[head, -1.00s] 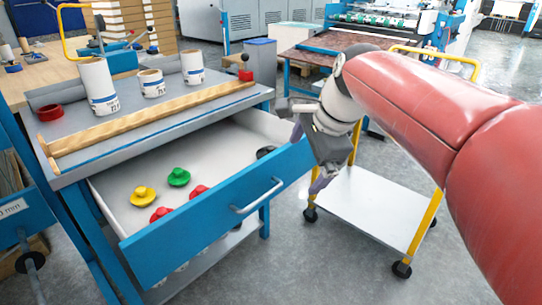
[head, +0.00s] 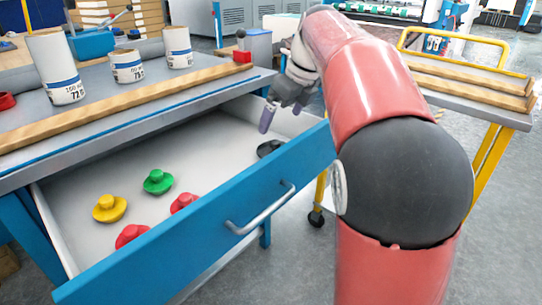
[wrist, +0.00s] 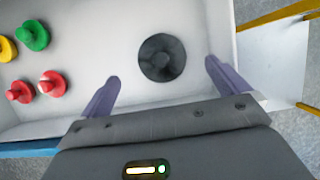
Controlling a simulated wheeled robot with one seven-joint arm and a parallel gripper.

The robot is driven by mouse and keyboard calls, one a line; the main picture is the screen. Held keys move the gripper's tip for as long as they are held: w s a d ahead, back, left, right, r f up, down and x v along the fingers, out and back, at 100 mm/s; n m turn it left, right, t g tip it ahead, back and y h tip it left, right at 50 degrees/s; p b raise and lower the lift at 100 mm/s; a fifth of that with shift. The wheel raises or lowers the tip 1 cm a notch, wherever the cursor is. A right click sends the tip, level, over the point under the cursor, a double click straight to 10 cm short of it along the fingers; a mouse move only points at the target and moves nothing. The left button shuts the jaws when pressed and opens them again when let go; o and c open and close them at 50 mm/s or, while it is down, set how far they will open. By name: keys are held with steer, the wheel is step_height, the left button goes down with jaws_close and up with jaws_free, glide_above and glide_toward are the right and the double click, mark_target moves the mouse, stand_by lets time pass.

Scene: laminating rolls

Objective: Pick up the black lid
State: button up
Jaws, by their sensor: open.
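The black lid (head: 270,147) lies in the right end of the open drawer, close to the front panel. In the wrist view the black lid (wrist: 162,58) is a round disc with a central knob, lying just beyond and between the two purple fingers. My gripper (head: 283,117) is above the drawer's right part, apart from the lid. In the wrist view my gripper (wrist: 160,82) is open with nothing between its fingers.
A yellow lid (head: 109,208), a green lid (head: 157,181) and red lids (head: 183,202) lie further left in the drawer (head: 215,147). The blue drawer front (head: 190,235) rises before them. Tins (head: 127,67) and a long wooden strip (head: 120,105) are on the bench above. A yellow-framed cart (head: 480,85) stands right.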

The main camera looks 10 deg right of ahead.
mark_target(275, 142)
steer(key=shift+w+f, duration=0.3)
steer(key=shift+f, duration=0.25)
steer(key=shift+b+x, duration=0.35)
steer(key=shift+x, duration=0.45)
steer(key=b+x, duration=0.1)
steer(key=x, duration=0.2)
steer(key=s+b+x, duration=0.1)
steer(key=x, duration=0.1)
steer(key=shift+f, duration=0.6)
steer(key=c, duration=0.8)
steer(key=shift+c, duration=0.2)
steer(key=shift+r, duration=0.2)
